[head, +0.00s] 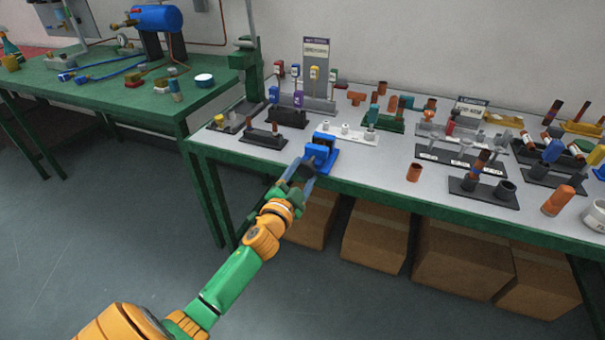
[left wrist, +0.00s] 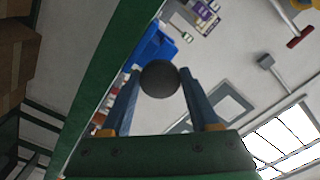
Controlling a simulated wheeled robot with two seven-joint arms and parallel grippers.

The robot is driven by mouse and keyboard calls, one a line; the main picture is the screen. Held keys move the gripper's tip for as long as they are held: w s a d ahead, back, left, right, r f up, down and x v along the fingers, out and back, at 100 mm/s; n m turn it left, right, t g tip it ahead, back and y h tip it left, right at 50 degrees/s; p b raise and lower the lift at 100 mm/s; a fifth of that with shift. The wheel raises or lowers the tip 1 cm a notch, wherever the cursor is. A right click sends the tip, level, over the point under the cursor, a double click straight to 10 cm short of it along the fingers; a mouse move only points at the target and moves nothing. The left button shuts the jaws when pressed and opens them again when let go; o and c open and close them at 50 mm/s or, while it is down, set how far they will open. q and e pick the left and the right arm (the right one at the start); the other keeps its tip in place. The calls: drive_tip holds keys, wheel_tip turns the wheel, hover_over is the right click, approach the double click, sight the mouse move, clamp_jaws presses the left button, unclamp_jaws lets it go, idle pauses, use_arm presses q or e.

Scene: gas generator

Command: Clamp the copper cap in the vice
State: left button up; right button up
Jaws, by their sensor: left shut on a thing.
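The blue vice (head: 325,160) stands at the front edge of the grey-topped bench. It also shows in the left wrist view (left wrist: 152,48), behind the fingers. My left gripper (head: 299,172) is at the near side of the vice, shut on a dark round knob (left wrist: 160,79) that sits between the fingertips. I cannot make out a cap between the vice jaws. A short copper-coloured piece (head: 413,172) stands on the bench to the right of the vice; I cannot tell whether it is the copper cap. My right gripper is not in view.
A black rack (head: 264,139) stands left of the vice and a white holder (head: 357,136) behind it. Black stands (head: 484,194) with parts fill the right side. The bench front between vice and copper piece is clear. Cardboard boxes (head: 375,240) are underneath.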

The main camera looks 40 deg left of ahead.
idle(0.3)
use_arm(q)
drive_tip(key=o, duration=1.3)
drive_tip(key=shift+o, duration=0.2)
drive_tip(key=v, duration=0.7)
